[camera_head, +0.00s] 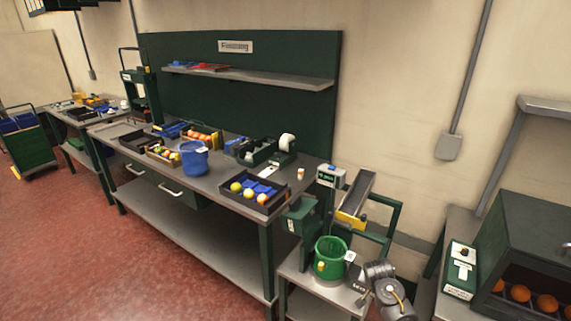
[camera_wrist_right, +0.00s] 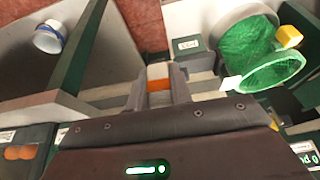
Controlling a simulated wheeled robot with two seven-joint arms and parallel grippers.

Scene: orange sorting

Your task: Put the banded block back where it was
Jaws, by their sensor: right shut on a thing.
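My right gripper (camera_wrist_right: 158,90) is shut on the banded block (camera_wrist_right: 158,84) in the right wrist view. The block shows pale and orange bands between the two fingers, and its lower part is hidden by the gripper. In the head view my right arm comes in at the bottom right, beside the small stand with the green bucket (camera_head: 330,258). The fingers and the block cannot be made out there. A small white and orange item (camera_head: 300,174) stands near the right end of the long workbench. My left gripper is not in view.
The green bucket also shows in the wrist view (camera_wrist_right: 238,48), close to my gripper. A chute (camera_head: 356,194) stands behind it. A dark tray of fruit (camera_head: 236,203) and a blue bucket (camera_head: 194,160) sit on the workbench. A dark cabinet with oranges (camera_head: 535,235) stands at right.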

